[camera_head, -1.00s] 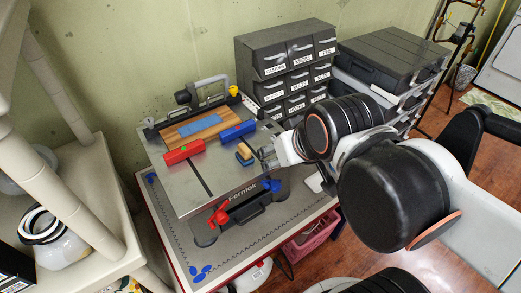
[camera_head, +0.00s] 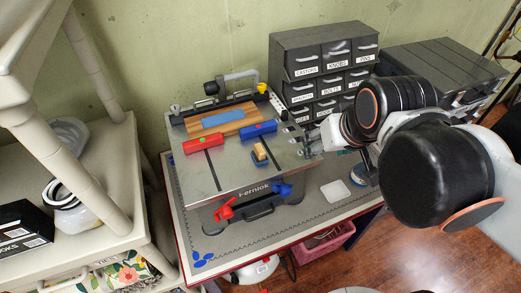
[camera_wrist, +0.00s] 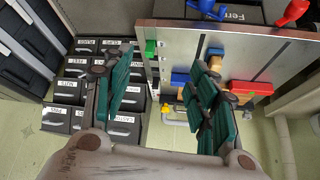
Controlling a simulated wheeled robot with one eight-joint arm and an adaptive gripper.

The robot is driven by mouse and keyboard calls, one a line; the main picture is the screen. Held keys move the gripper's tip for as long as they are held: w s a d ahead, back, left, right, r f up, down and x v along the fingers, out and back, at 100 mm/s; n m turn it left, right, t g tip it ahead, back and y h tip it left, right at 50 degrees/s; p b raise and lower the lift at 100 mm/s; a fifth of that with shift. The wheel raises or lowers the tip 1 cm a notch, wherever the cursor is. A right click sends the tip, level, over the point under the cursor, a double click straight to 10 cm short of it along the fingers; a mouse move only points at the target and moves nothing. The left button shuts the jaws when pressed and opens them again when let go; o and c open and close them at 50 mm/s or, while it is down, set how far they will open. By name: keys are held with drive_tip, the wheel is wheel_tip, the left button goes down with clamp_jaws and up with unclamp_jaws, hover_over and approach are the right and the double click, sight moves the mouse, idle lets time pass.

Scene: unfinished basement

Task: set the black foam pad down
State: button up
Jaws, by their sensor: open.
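I cannot clearly pick out a black foam pad in either view. A small tan block with a dark blue side (camera_head: 259,153) sits on the grey metal plate of the Fernlok machine (camera_head: 203,181), near the plate's right part. The block also shows in the wrist view (camera_wrist: 215,64), partly behind a finger. My gripper (camera_head: 312,143) is at the plate's right edge, to the right of the block and apart from it. In the wrist view my gripper (camera_wrist: 160,88) has its green-padded fingers wide apart, with nothing between them.
A red block (camera_head: 204,144) and a blue block (camera_head: 259,129) lie before the wooden strip. A labelled drawer cabinet (camera_head: 322,62) stands behind my gripper. Shelving (camera_head: 105,180) stands at left.

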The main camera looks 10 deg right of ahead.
drive_tip(key=w+a+r+g+p, duration=0.1)
drive_tip(key=w+a+r+p, duration=0.1)
drive_tip(key=w+r+p, duration=0.15)
drive_tip(key=n+g+p, duration=0.3)
drive_tip(key=g+p, duration=0.2)
drive_tip(key=p, duration=0.6)
hover_over(260, 148)
drive_tip(key=f, duration=0.2)
wheel_tip(260, 148, down, 8)
drive_tip(key=b, duration=0.5)
drive_tip(key=shift+w+d+f+b, duration=0.15)
drive_tip(key=shift+b, duration=0.25)
drive_tip(key=shift+a+f+b, duration=0.2)
drive_tip(key=shift+f+b, duration=1.4)
drive_tip(key=shift+f, duration=1.1)
drive_tip(key=shift+r, duration=0.1)
drive_tip(key=c, duration=1)
drive_tip(key=shift+c, duration=0.2)
drive_tip(key=shift+r, duration=0.15)
